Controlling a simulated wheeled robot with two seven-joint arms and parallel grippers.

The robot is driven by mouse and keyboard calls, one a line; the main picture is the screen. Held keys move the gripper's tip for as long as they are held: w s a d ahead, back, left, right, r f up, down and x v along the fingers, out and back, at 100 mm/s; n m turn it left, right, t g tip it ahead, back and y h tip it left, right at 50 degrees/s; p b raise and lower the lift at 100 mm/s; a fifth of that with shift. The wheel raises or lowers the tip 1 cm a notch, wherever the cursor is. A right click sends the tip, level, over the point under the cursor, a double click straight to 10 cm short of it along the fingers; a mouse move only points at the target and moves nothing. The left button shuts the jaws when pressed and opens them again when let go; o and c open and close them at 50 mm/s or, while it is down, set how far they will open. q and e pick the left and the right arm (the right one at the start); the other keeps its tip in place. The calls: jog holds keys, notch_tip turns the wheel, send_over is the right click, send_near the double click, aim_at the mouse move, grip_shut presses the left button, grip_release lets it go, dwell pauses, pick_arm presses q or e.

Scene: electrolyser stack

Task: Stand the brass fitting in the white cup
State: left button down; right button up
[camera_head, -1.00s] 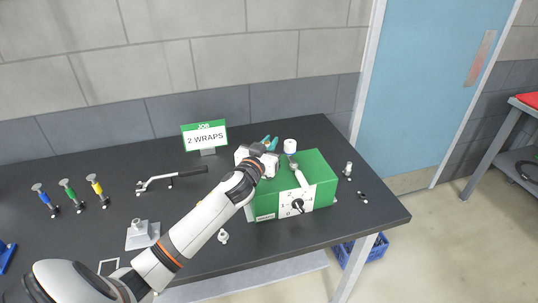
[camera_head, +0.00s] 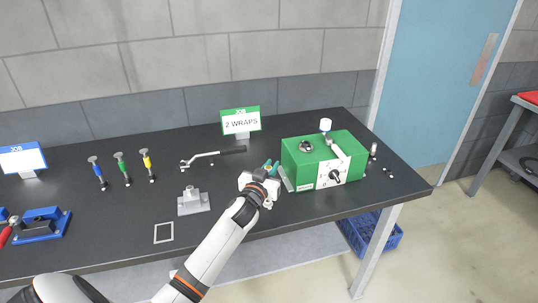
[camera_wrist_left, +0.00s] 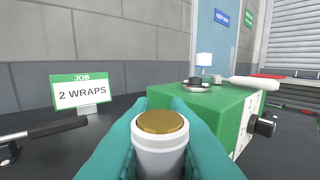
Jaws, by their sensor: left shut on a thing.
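My left gripper (camera_head: 268,172) is left of the green box, above the black table. Its teal fingers are shut on the brass fitting (camera_wrist_left: 160,122), which shows a round brass top above a white cylindrical band in the left wrist view. The fitting stands about upright between the fingers; its lower end is hidden. A small pale object (camera_head: 268,204) shows just below the gripper in the head view, partly hidden; I cannot tell whether it is the white cup. My right gripper is not in view.
The green box (camera_head: 302,173) has a dark round socket (camera_head: 305,147), a white lever and a white-topped post (camera_head: 326,125). A "2 WRAPS" sign (camera_head: 241,122) stands behind. A grey block (camera_head: 193,204), a handled tool (camera_head: 212,156) and a square outline (camera_head: 164,232) lie left.

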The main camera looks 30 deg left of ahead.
pick_arm(q)
notch_tip(320, 180, down, 4)
jog(key=shift+s+b, duration=0.15)
jog(key=shift+b, duration=0.85)
jog(key=shift+f+b, duration=0.55)
jog(key=shift+f, duration=0.15)
jog(key=shift+f+b, duration=0.35)
jog(key=shift+f, duration=0.1)
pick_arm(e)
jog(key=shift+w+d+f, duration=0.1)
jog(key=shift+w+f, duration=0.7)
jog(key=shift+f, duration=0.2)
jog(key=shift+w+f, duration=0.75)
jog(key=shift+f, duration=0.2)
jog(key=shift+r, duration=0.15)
pick_arm(q)
jog(key=shift+p, duration=0.35)
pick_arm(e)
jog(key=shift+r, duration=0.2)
pick_arm(q)
jog(key=shift+f+b, duration=0.95)
jog(key=shift+f, duration=0.15)
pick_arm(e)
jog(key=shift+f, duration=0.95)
